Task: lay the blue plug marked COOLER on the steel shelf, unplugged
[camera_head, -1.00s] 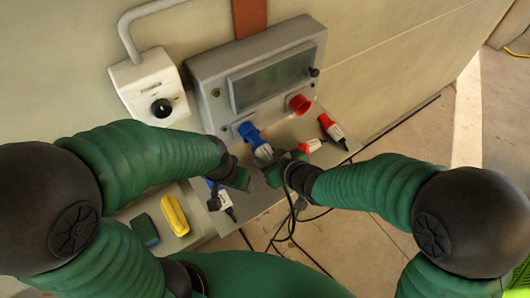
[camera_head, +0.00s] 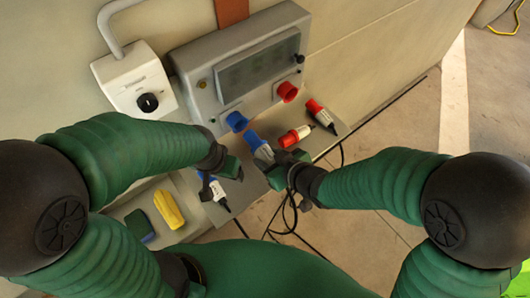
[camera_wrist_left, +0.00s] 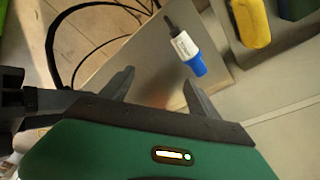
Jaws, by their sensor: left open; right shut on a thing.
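My right gripper (camera_head: 278,168) is shut on a blue plug (camera_head: 256,144) with a pale body. The plug is apart from the blue socket (camera_head: 237,121) on the grey panel, just in front of it, its blue end pointing toward it. I cannot read its marking. My left gripper (camera_head: 222,168) is open and empty above the steel shelf (camera_head: 247,184); its spread fingers show in the left wrist view (camera_wrist_left: 160,92). A second plug with a blue end and white label (camera_wrist_left: 186,48) lies on the shelf near it; its label is too small to read.
Two red plugs, one upper right (camera_head: 318,110) and one nearer (camera_head: 293,136), lie on the shelf. A red socket (camera_head: 288,92) is on the panel (camera_head: 220,60). A yellow item (camera_head: 168,209) and a dark green-blue one (camera_head: 139,225) lie at left. Black cables hang below the shelf.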

